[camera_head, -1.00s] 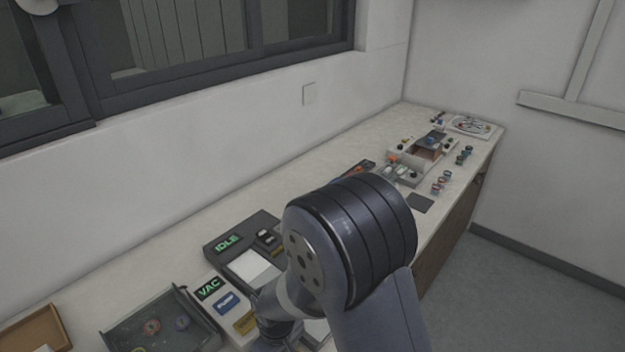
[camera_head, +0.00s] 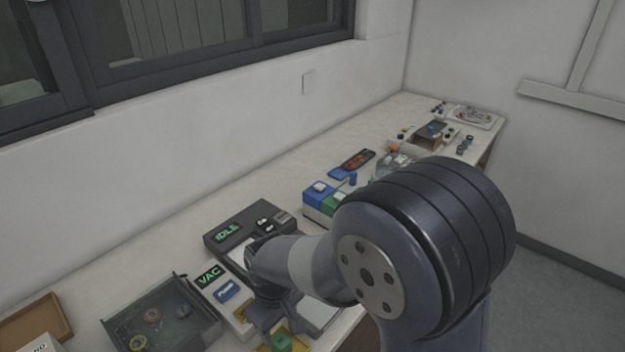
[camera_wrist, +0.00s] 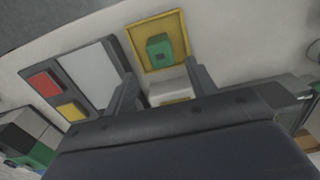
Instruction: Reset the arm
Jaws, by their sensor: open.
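My gripper (camera_wrist: 163,80) shows in the wrist view with its two dark fingers apart and nothing between them. In the head view my gripper (camera_head: 262,312) points down over the front of the counter, partly hidden by my arm. A green block (camera_wrist: 159,50) sits inside a yellow square tray (camera_wrist: 137,42), beyond the fingertips and apart from them. The green block also shows in the head view (camera_head: 281,342), at the bottom edge.
A dark unit reading IDLE (camera_head: 228,232) and a VAC panel (camera_head: 209,276) stand close by my arm. A dark open bin (camera_head: 122,326) is at left. Blue and green boxes (camera_head: 318,196) stand behind the arm. The wall side of the counter is clear.

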